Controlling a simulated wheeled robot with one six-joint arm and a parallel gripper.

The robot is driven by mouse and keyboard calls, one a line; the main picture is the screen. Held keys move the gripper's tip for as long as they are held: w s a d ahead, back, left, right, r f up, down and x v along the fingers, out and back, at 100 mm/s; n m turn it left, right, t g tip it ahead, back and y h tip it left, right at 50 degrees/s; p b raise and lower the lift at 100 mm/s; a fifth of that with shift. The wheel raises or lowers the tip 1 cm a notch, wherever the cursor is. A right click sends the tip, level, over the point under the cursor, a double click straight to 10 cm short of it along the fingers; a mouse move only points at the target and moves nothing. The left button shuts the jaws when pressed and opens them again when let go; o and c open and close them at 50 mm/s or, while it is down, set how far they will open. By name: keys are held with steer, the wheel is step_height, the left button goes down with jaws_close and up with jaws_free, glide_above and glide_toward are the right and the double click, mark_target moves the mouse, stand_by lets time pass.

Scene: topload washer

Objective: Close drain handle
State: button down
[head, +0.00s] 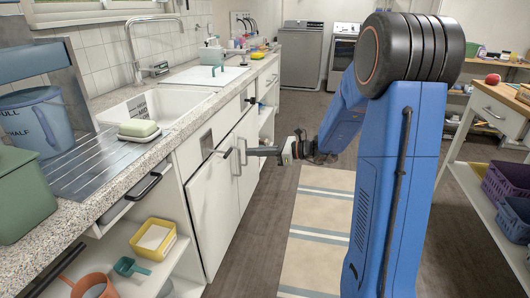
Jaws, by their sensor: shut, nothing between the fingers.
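My gripper (255,151) reaches left from the blue arm toward the white cabinet front below the sink counter. It is shut and holds nothing. Its tips are close to the upright bar handle (238,162) of the right cabinet door (247,140); I cannot tell whether they touch. A second handle (225,153) is near the top of the left cabinet door (212,215). A grey square plate (206,144) is on the front above that door. I cannot tell which part is the drain handle.
The counter (70,235) runs along the left with a sink (160,106), a faucet (140,50) and soap (137,128). Open shelves (135,285) lie below it at the near left. A grey washer (302,55) stands at the back. A rug (315,225) covers the floor.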

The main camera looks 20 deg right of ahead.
mark_target(228, 151)
steer(key=x, duration=0.6)
steer(key=shift+a, duration=0.15)
steer(key=shift+w, duration=0.15)
steer(key=shift+r+x, duration=0.2)
steer(key=shift+x, duration=0.8)
steer(key=shift+r+x, duration=0.2)
steer(key=shift+x, duration=0.8)
steer(key=shift+w+a, duration=0.1)
